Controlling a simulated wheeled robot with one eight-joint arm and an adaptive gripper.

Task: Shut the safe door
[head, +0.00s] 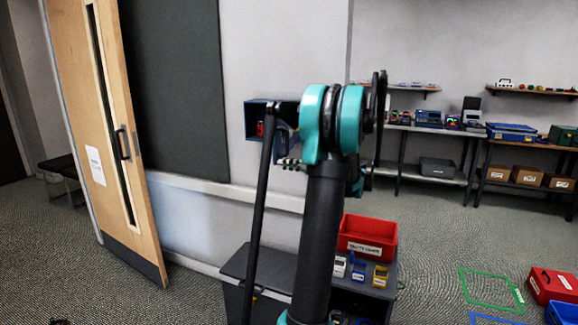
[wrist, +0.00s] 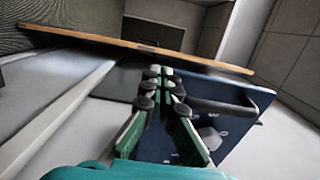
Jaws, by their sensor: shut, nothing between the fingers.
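The safe (head: 251,121) is a small dark blue box on the wall in the head view. Its front looks open, with something red inside; my arm hides its right side. In the wrist view the safe door (wrist: 240,113) is a dark blue panel with a bar handle, a grey dial and white marks. My gripper (wrist: 163,75) has green fingers with black pads; they are together and empty. The fingers overlap the door's left part in the wrist view; I cannot tell whether they touch it. In the head view the gripper is mostly hidden by my arm.
A wooden room door (head: 115,140) stands ajar at left. Shelves and tables with equipment line the back right wall. The floor at right is partly clear.

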